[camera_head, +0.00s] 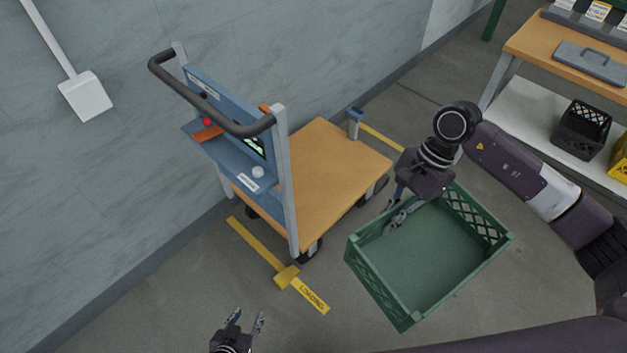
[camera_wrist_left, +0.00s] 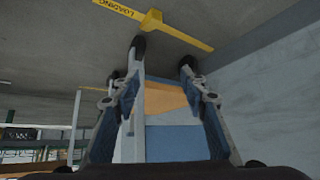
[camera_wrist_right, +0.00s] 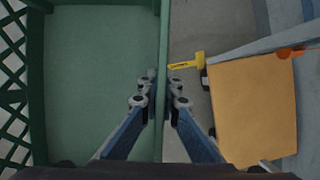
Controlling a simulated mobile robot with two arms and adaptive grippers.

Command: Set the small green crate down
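The small green crate (camera_head: 425,255) is empty, with lattice end walls, and hangs in front of the trolley at the right of the head view. My right gripper (camera_head: 398,222) is shut on the crate's wall nearest the trolley. In the right wrist view the fingers (camera_wrist_right: 162,92) straddle the green rim, with the crate's floor (camera_wrist_right: 100,80) to the left. The crate looks held above the floor. My left gripper (camera_head: 245,320) is open and empty at the bottom of the head view. Its open fingers (camera_wrist_left: 158,85) also show in the left wrist view.
A trolley with a bare orange deck (camera_head: 325,180) and a blue panel (camera_head: 225,120) stands by the wall. A yellow loading mark (camera_head: 285,275) is on the floor. At the right, a bench (camera_head: 555,45) has a black crate (camera_head: 582,128) on its lower shelf.

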